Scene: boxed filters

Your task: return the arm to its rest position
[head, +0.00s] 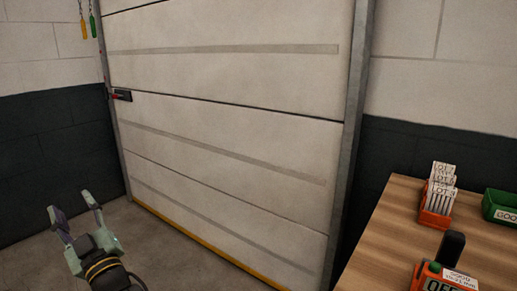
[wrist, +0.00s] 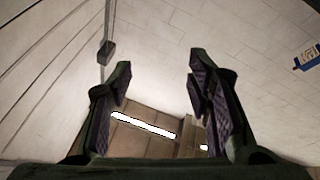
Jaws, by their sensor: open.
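My gripper (head: 75,215) is at the lower left of the head view, raised in front of the large white sectional door. Its two fingers point up and are spread apart with nothing between them. In the wrist view my gripper (wrist: 160,85) also shows open and empty, with pale wall and a brown ceiling area with bright light strips beyond it. The rest of my arm is mostly out of the head view.
A wooden table (head: 390,215) stands at the right, bearing an orange holder (head: 436,205) with labelled cards, a green bin (head: 500,207) and an orange device (head: 440,278) with a black handle. The door (head: 230,110) fills the middle. Grey floor (head: 180,255) between gripper and table looks clear.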

